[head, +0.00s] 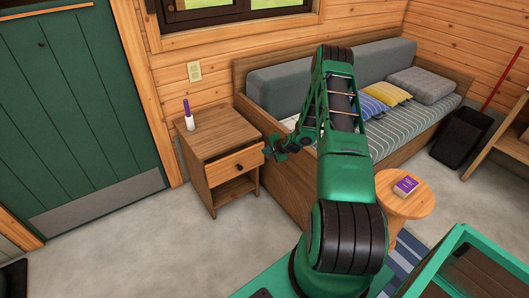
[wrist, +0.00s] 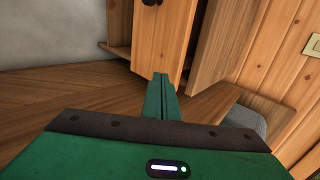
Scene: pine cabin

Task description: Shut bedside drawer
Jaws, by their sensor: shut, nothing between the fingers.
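The bedside cabinet (head: 219,138) stands between the green door and the bed in the head view. Its pale pine drawer (head: 225,169) has a dark round knob and stands a little out from the cabinet. In the wrist view the drawer front (wrist: 163,40) is close ahead, with a dark gap between it and the darker cabinet wood (wrist: 228,42). My gripper (head: 268,149) is by the right end of the drawer front. Its green fingers (wrist: 161,84) are together and empty, pointing at the drawer front. I cannot tell whether they touch it.
A purple-capped white bottle (head: 189,116) stands on the cabinet top. The bed (head: 291,171) is close on the right, beside my arm. A round stool (head: 411,207) with a purple book is further right. The floor in front of the cabinet is clear.

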